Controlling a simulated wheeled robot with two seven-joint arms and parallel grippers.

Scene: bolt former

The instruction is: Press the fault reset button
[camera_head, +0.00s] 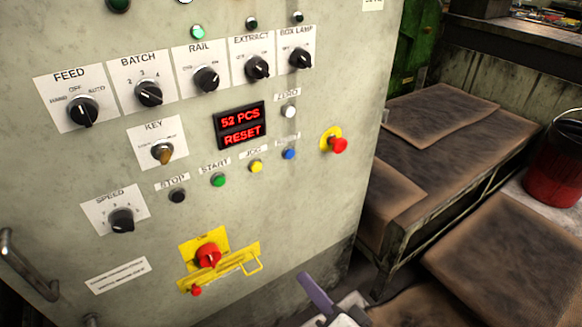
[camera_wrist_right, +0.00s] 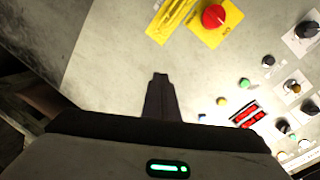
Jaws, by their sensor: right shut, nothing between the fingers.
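The grey control panel (camera_head: 300,190) carries a row of push buttons. The blue button (camera_head: 289,154) is at the right end of that row, under a label too blurred to read surely. A red display (camera_head: 240,125) above the row reads "52 PCS" and "RESET". My right gripper (camera_head: 312,285) is shut and empty, low in the picture, below the blue button and apart from it. In the right wrist view the shut fingers (camera_wrist_right: 159,82) point towards the panel, with the blue button (camera_wrist_right: 202,117) to their lower right. My left gripper is not in view.
Black, green (camera_head: 218,180) and yellow (camera_head: 256,166) buttons sit left of the blue one. A red mushroom button (camera_head: 338,145) sticks out to its right. A red rotary switch (camera_head: 208,255) with a yellow bracket is lower left. Brown-covered benches (camera_head: 450,150) stand at right.

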